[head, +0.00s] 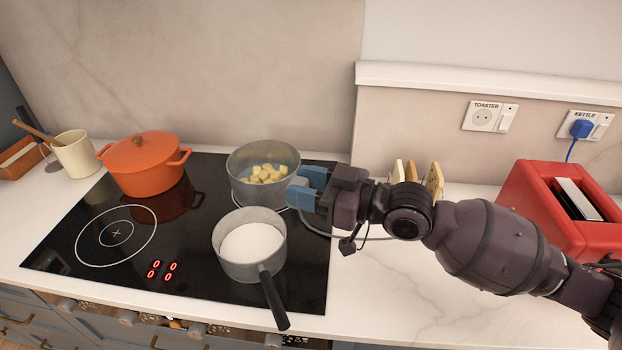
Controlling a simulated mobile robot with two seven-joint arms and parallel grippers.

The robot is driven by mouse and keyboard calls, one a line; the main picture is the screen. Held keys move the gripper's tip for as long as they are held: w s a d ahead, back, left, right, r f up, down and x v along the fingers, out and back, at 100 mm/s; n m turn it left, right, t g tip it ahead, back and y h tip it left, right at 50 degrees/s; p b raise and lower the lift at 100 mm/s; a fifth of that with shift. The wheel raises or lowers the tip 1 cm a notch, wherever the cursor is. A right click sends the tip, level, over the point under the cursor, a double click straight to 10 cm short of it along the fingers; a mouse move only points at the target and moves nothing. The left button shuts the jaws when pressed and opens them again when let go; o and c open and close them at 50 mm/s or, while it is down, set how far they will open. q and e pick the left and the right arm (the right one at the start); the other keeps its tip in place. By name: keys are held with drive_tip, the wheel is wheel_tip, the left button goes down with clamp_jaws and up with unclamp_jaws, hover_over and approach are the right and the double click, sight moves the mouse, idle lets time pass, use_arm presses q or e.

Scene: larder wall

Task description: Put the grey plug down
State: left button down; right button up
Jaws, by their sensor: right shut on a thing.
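My right gripper (304,187) reaches in from the right, and its blue fingertips are over the right part of the black hob, beside the pot with yellow chunks. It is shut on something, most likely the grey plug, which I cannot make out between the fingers. A thin grey cable (318,234) hangs from near the fingertips and runs right behind my arm. The toaster socket (484,117) on the wall is empty. The kettle socket (598,124) holds a blue plug (581,128). My left gripper is out of view.
On the hob (200,270) stand an orange lidded pot (145,165), a grey pot with yellow chunks (240,160) and a saucepan of white liquid (250,245). A red toaster (530,195) stands at right. The white worktop (400,300) is clear in front of my arm.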

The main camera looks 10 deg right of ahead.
drive_tip(key=shift+w+d+f, duration=0.1)
drive_tip(key=shift+w+f, duration=0.1)
drive_tip(key=shift+a+f+n+g+y, duration=0.3)
drive_tip(key=shift+a+n+g+y, duration=0.2)
drive_tip(key=shift+a+n+g, duration=0.3)
drive_tip(key=shift+w+d+f+g, duration=0.2)
drive_tip(key=shift+d+f+g, duration=0.1)
drive_tip(key=shift+d, duration=0.25)
drive_tip(key=shift+w+a+f+n+g+y, duration=0.1)
drive_tip(key=shift+a+f+n+g+y, duration=0.25)
drive_tip(key=shift+g, duration=0.25)
drive_tip(key=shift+f+n+g, duration=0.15)
drive_tip(key=shift+n+g, duration=0.1)
drive_tip(key=shift+g, duration=0.05)
drive_tip(key=shift+w+a+f+n+g+y, duration=0.15)
drive_tip(key=shift+f+n+g, duration=0.3)
drive_tip(key=shift+g, duration=0.2)
drive_tip(key=shift+w+a+f+n+g+y, duration=0.1)
drive_tip(key=shift+a+f+n+g+y, duration=0.1)
drive_tip(key=shift+f+n+g, duration=0.35)
drive_tip(key=shift+w+a+f+n+g+y, duration=0.1)
drive_tip(key=shift+w+a+f+n+g, duration=0.15)
drive_tip(key=shift+g, duration=0.55)
drive_tip(key=shift+s+d, duration=0.1)
